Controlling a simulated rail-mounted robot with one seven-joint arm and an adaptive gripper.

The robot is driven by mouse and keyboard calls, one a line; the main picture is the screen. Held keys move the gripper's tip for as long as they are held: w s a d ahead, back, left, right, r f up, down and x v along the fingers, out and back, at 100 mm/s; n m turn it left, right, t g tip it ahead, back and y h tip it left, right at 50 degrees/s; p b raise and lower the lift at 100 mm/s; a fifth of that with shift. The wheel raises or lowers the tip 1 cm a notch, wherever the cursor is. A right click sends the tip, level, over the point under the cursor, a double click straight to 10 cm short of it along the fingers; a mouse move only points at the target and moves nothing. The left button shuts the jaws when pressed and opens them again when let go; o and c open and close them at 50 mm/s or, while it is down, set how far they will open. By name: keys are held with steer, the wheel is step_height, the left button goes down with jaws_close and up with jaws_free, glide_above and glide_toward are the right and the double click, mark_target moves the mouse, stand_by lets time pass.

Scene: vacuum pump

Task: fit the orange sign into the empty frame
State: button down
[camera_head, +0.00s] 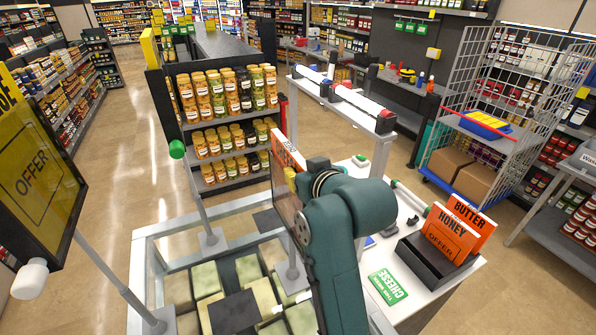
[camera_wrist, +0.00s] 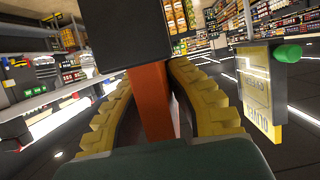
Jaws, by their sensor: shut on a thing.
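In the wrist view, the yellow fingers (camera_wrist: 158,85) close from both sides on the sign, seen as an orange strip (camera_wrist: 152,108). A dark block (camera_wrist: 120,35) covers the strip's far end. In the head view, a thin brownish panel with a dark edge (camera_head: 285,200), apparently the empty frame, stands nearly edge-on below the sign, above a grey post. My wrist hides its right side. I cannot tell whether the sign is inside it.
A yellow offer sign (camera_head: 38,150) hangs in a dark frame at the left. A green-tipped pole (camera_head: 190,195) stands on the glass-topped case. Orange butter and honey signs (camera_head: 455,228) stand in a black holder (camera_head: 425,265) at the right, by a green cheese sign (camera_head: 388,288).

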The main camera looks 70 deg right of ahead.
steer(key=c, duration=1.2)
jaws_free()
steer(key=shift+f, duration=0.1)
steer(key=b+v, duration=0.2)
steer(key=v, duration=1)
steer(key=shift+s+d, duration=0.1)
